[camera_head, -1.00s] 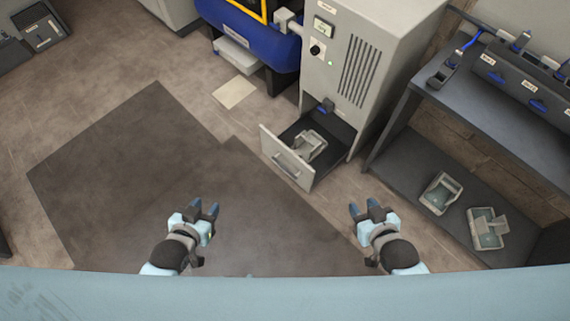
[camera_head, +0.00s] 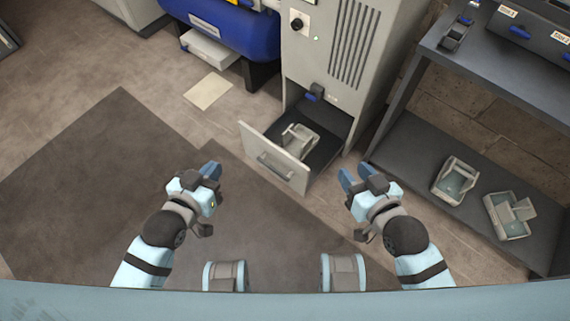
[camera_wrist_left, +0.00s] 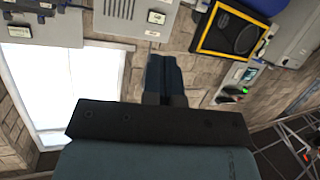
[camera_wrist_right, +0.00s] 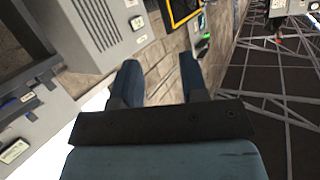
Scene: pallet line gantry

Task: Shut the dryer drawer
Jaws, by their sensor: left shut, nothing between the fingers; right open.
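The dryer (camera_head: 350,60) is a tall grey cabinet with vent slots at the top of the head view. Its drawer (camera_head: 272,160) is pulled out at the bottom, with a light front panel and a bar handle (camera_head: 275,168). A grey part (camera_head: 298,142) lies inside the drawer. My left gripper (camera_head: 212,170) is shut and empty, to the left of the drawer front and apart from it. My right gripper (camera_head: 355,176) is open and empty, to the right of the drawer front and apart from it. The wrist views show no drawer.
A dark shelf unit (camera_head: 480,75) stands at the right, with two grey trays (camera_head: 455,181) (camera_head: 509,215) on its lower board. A blue machine (camera_head: 235,35) stands left of the dryer. A dark mat (camera_head: 110,180) covers open floor at the left.

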